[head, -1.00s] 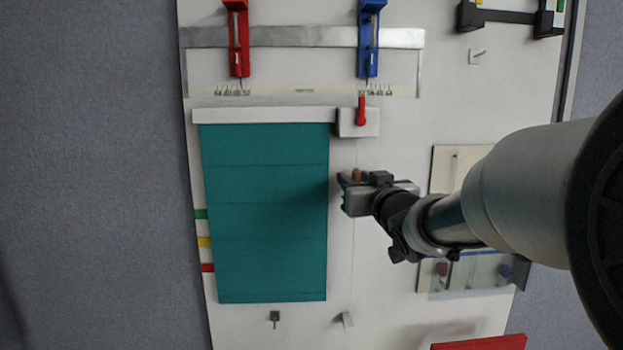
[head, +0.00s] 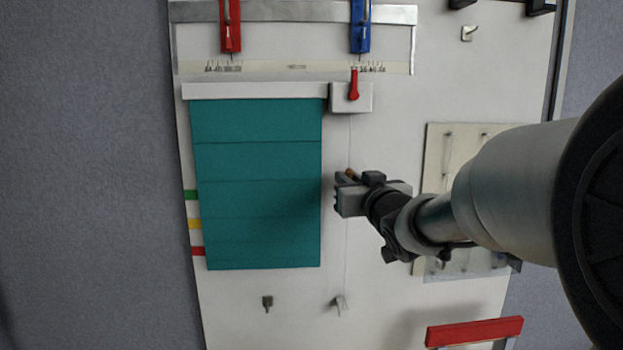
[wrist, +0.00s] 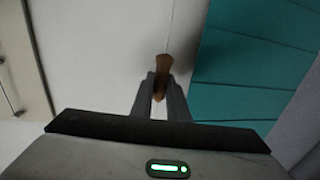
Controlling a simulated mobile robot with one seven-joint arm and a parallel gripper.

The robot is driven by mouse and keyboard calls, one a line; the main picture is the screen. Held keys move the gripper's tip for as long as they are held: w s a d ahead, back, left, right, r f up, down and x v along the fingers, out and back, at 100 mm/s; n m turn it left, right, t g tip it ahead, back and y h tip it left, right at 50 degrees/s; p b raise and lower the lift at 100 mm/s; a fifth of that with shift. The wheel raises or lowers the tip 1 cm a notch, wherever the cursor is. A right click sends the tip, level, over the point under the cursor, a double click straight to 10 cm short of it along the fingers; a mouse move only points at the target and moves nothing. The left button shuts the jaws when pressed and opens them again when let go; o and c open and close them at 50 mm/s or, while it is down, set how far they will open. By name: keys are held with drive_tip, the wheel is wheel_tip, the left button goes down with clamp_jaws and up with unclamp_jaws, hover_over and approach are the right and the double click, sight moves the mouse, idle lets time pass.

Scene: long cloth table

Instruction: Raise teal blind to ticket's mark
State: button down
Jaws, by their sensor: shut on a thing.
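The teal blind (head: 258,185) hangs from a white headrail (head: 255,91) on the board; it also shows in the wrist view (wrist: 250,70). Its bottom edge is a little below the red mark (head: 198,251); yellow (head: 195,223) and green (head: 191,195) marks are higher at its left edge. A thin cord runs down from a white box (head: 338,98) with a red lever (head: 353,85). My gripper (wrist: 160,97) is shut on the brown cord pull (wrist: 163,66), right of the blind. I cannot make out a ticket.
Red (head: 230,28) and blue (head: 360,28) slider units sit above the headrail. A small dark hook (head: 267,303) and a pale cleat (head: 340,304) are below the blind. A cream panel (head: 436,150) is behind my arm, and a red bar (head: 474,332) is lower right.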

wheel_tip(320, 180, down, 4)
drive_tip(key=shift+f+b, duration=0.1)
drive_tip(key=shift+b, duration=1)
drive_tip(key=c, duration=1.7)
unclamp_jaws()
drive_tip(key=shift+r, duration=0.2)
drive_tip(key=s+d, duration=0.1)
drive_tip(key=s, duration=1)
drive_tip(key=s+d, duration=0.1)
drive_tip(key=s, duration=0.5)
drive_tip(key=shift+s+d+p, duration=0.1)
drive_tip(key=shift+d+p, duration=0.25)
